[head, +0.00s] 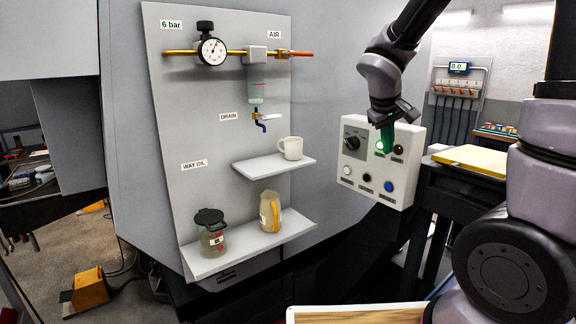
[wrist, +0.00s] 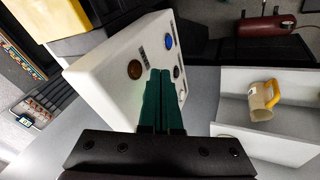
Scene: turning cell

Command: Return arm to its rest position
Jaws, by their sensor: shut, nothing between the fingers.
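My gripper (head: 387,136) is raised in front of the upper part of a white control box (head: 375,175). In the wrist view its green fingers (wrist: 160,100) are together with nothing between them, over the face of the box. I cannot tell whether the fingertips touch the box. The box has a black rotary switch (head: 354,143), a lit green button (head: 380,146), a brown button (head: 399,150), a black button (head: 367,177) and a blue button (head: 389,187). My arm reaches down to it from the top of the head view.
A grey panel (head: 215,130) left of the box carries a gauge (head: 211,50) and a drain valve (head: 261,118). Its upper shelf (head: 262,169) holds a white mug (head: 291,148). Its lower shelf (head: 250,247) holds a lidded jar (head: 211,236) and a yellow-handled jug (head: 270,212).

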